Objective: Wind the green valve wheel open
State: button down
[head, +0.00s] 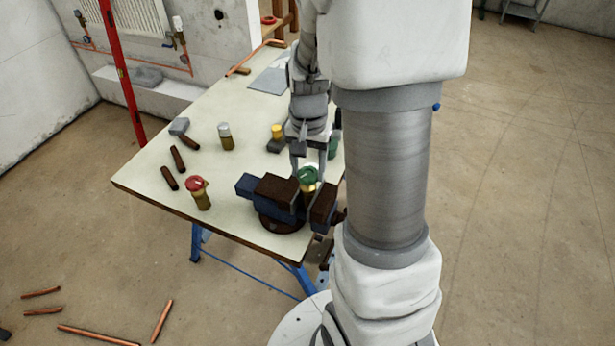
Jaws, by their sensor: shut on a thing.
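The green valve wheel (307,175) tops a brass valve body (308,195) that stands upright between the jaws of a blue and brown bench vise (277,193). The vise sits near the front edge of the workbench. My gripper (307,172) points down over the wheel, with its fingers at the wheel's sides, and is shut on it. The fingers hide part of the wheel's rim. How far the wheel is turned cannot be told.
On the workbench (140,178) stand a red-wheeled valve (199,192), a white-capped valve (226,137) and a yellow-capped piece (277,132). Brown bars (178,159) lie at left. A red upright level (111,75) stands behind. Copper pipes (162,320) lie on the floor.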

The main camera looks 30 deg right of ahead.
jog(key=n, duration=0.2)
jog(key=n+b, duration=0.1)
jog(key=n, duration=0.3)
jog(key=shift+s+f, duration=0.15)
jog(key=shift+f, duration=0.1)
jog(key=n+b, duration=0.1)
jog(key=n, duration=0.6)
jog(key=shift+c, duration=1.6)
grip_release()
jog(key=shift+r, duration=0.1)
